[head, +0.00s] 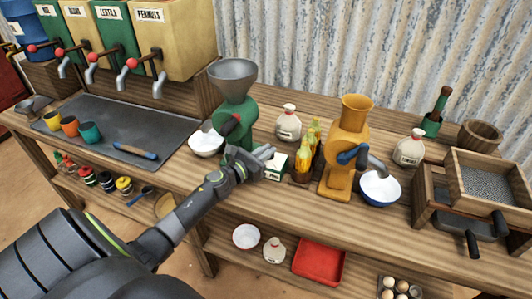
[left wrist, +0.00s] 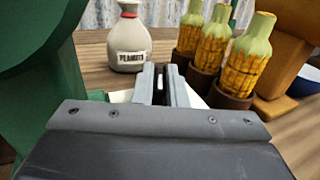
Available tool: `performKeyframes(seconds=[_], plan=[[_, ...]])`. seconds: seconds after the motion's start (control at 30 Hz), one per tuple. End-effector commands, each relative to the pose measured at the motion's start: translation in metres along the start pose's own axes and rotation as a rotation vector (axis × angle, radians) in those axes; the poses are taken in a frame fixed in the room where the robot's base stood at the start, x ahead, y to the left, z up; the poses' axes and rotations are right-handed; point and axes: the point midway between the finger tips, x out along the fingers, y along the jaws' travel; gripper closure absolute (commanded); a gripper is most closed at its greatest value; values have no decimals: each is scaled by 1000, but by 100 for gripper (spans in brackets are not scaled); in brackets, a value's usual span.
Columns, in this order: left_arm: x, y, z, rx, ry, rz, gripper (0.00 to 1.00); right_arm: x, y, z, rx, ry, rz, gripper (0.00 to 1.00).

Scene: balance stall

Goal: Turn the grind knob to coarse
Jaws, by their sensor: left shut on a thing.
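My left gripper (head: 266,153) is beside the right side of the green grinder (head: 238,112), which has a grey funnel on top and a red-handled lever. Its fingers show close together in the left wrist view (left wrist: 163,78). They are shut on a small dark piece, which I take to be the grind knob (left wrist: 158,98); it is mostly hidden by the fingers. A white and green box (head: 275,171) is just below the fingers. The knob's pointer and any coarse or fine marks cannot be read. My right gripper is not in view.
Corn cobs (head: 303,155) in brown cups stand close to the right of the gripper, before an orange mill (head: 349,140). A white peanut sack (head: 288,122) is behind. A white bowl (head: 206,141) stands left of the green grinder. Bare counter (head: 285,196) lies in front.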

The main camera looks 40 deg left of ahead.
Motion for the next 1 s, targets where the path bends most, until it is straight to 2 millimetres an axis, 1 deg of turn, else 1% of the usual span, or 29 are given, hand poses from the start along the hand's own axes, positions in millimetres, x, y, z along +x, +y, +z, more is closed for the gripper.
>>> performKeyframes(seconds=[0.43, 0.47, 0.6, 0.87, 1.0], plan=[[0, 1, 1, 1, -1, -8, 100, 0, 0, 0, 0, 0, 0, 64], [0, 1, 1, 1, -1, -8, 84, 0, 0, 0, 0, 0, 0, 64], [0, 1, 1, 1, 0, -8, 66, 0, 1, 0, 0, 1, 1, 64], [0, 0, 0, 0, 1, -8, 66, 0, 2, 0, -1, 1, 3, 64], [-7, 1, -1, 2, 2, -8, 66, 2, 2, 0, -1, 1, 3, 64]])
